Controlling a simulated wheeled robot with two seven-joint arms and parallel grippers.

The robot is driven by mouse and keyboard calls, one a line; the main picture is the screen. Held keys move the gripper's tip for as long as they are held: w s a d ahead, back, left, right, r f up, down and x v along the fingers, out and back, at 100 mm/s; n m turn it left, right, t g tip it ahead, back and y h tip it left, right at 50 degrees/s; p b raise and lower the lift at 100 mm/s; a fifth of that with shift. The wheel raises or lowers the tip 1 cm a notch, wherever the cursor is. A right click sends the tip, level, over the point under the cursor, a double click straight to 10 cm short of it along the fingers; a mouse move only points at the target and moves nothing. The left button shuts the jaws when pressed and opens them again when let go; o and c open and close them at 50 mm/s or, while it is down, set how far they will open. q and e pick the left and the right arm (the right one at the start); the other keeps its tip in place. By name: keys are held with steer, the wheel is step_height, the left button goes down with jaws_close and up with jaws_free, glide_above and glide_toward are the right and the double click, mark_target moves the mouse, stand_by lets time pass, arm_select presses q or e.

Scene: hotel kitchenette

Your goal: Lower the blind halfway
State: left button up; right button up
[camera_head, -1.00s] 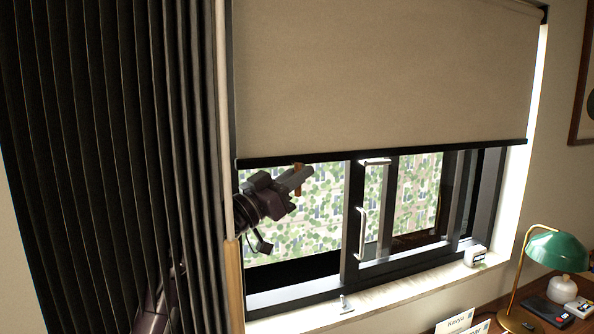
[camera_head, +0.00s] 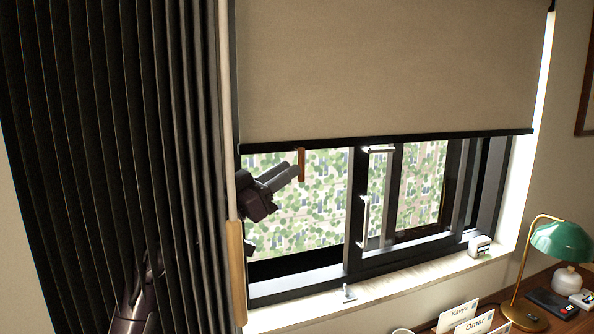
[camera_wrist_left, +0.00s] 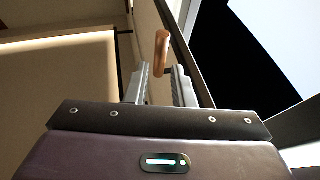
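The beige roller blind (camera_head: 390,65) covers the upper part of the window. Its dark bottom bar (camera_head: 440,138) hangs across the window, with the glass below it uncovered. A small wooden pull (camera_head: 301,164) hangs below the bar near its left end. My left gripper (camera_head: 294,172) is just left of the pull. In the left wrist view, its two fingers (camera_wrist_left: 161,72) are apart with nothing gripped between them, and the wooden pull (camera_wrist_left: 162,52) is just beyond the fingertips. My right gripper is not in view.
A dark pleated curtain (camera_head: 100,130) stands at the left, partly hiding my left arm. The window has a metal handle (camera_head: 364,220). A small white device (camera_head: 479,246) sits on the sill (camera_head: 400,277). A green lamp (camera_head: 562,241) and name cards (camera_head: 475,325) stand on the desk at lower right.

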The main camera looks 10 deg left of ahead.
arm_select(q)
steer(key=v, duration=0.2)
steer(key=shift+s+a+f, duration=0.15)
steer(key=shift+s+a, duration=0.1)
steer(key=shift+s, duration=0.05)
steer(key=shift+f, duration=0.1)
